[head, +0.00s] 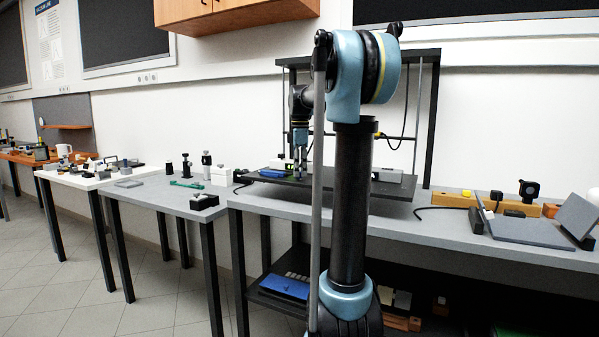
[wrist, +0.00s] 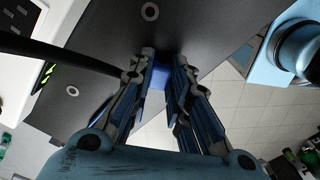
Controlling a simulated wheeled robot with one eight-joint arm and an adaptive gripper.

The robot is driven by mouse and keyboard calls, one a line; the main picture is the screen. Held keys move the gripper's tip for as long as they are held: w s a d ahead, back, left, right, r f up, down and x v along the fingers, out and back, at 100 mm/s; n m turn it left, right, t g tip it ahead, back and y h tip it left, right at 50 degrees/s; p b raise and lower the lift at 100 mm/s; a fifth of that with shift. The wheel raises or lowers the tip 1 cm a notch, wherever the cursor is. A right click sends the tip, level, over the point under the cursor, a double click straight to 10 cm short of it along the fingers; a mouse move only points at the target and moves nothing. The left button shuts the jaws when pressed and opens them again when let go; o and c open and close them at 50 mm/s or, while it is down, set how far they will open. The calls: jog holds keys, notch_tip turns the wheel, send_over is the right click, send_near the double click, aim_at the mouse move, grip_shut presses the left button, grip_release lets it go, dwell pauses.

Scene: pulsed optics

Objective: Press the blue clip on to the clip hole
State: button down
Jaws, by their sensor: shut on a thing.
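My gripper (wrist: 161,62) points at a dark board (wrist: 108,45) in the wrist view. Its fingers are shut on a blue clip (wrist: 158,79), seen as a small blue block between the fingertips. The fingers hide most of the clip, and I cannot tell whether it touches the board. I cannot tell which is the clip hole. In the head view my gripper (head: 300,174) is low over the raised dark shelf (head: 340,186), pointing down.
A blue item (head: 272,173) lies on the shelf just left of my gripper. A white-and-black device (head: 387,175) stands right of my arm. A black cable (wrist: 60,55) runs over the board toward the fingers. A grey side table (head: 150,195) holds small parts.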

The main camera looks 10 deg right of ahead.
jog(key=shift+f, duration=0.25)
jog(key=c, duration=1.4)
grip_release()
notch_tip(320, 180, up, 16)
jog(key=shift+f, duration=0.1)
